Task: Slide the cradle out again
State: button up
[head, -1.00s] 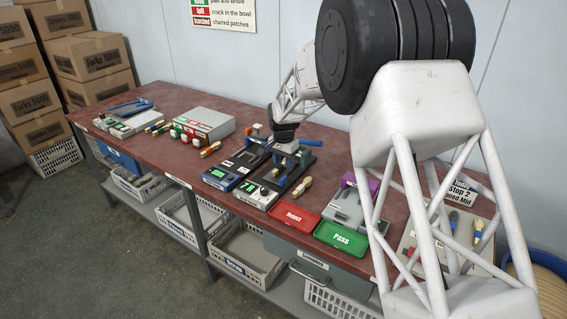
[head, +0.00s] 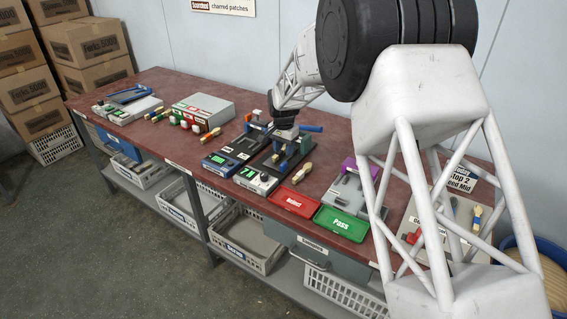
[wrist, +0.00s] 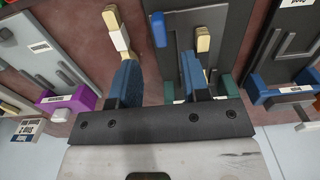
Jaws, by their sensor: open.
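The nearer-right press (head: 275,160) is a black base with a blue lever (head: 309,128) and a small display box at its front. It also shows in the wrist view as a dark plate (wrist: 172,55). A pale wooden spoon handle (wrist: 203,38) sticks out over that plate near my right finger. I cannot clearly tell the cradle from the rest of the press. My gripper (wrist: 160,75) is open over the press, its two blue-padded fingers wide apart with the blue lever (wrist: 159,30) showing between them.
A loose spoon (head: 301,172) lies right of the press. A second, similar press (head: 235,150) stands close on the left. A red Reject tray (head: 294,201) and a green Pass tray (head: 341,223) lie at the front right, with a grey and purple fixture (head: 352,188) behind.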

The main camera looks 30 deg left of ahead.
aim_at(283, 163)
jog(key=shift+f, duration=3.3)
jog(key=shift+c, duration=0.3)
grip_shut()
